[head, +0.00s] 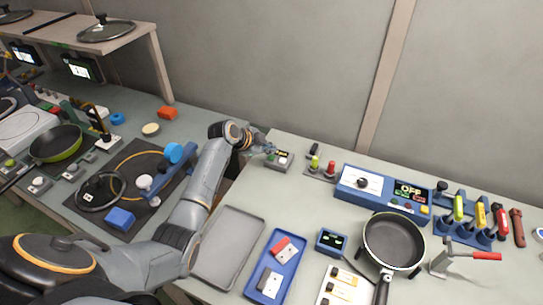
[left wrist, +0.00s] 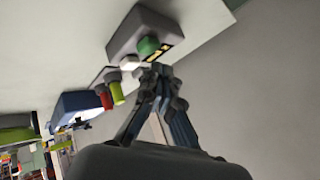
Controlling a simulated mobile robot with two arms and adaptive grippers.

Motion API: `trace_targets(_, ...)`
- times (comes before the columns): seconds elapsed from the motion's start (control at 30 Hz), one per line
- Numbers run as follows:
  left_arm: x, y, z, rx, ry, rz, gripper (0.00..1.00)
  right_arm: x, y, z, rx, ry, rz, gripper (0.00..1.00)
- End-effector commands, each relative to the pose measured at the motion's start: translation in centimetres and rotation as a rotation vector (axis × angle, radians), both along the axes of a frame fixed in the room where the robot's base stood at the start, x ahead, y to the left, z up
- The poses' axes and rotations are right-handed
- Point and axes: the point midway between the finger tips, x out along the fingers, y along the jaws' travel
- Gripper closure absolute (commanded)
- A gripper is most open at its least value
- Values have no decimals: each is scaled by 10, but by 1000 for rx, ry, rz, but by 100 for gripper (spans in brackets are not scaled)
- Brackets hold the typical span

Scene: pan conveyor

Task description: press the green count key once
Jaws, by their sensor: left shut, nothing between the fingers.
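A small grey counter box (head: 281,161) stands on the right table near its back left corner. In the left wrist view the box (left wrist: 135,27) carries a green key (left wrist: 149,46), a white key (left wrist: 129,62) and a small display with yellow marks. My left gripper (head: 268,149) reaches in from the left, with its fingers close to the box's green-key side. In the left wrist view my gripper's fingertips (left wrist: 160,72) are together and empty, just below the green key in the picture. I cannot tell whether they touch it. My right gripper is not in view.
A plate with green and red knobs (head: 320,166) stands right of the box. A blue console (head: 378,192) reading OFF is further right. A grey tray (head: 228,246), blue tray (head: 275,265) and frying pan (head: 393,240) lie in front.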

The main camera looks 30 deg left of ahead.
Motion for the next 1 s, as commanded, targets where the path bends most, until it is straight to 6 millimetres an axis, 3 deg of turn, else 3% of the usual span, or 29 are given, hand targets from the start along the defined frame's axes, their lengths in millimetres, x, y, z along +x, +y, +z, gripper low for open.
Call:
trace_targets(0.43, 0, 0, 46, 1, 0, 0, 100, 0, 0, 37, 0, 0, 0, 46)
trace_targets(1.0, 0, 0, 47, 0, 0, 0, 100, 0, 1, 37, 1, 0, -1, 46)
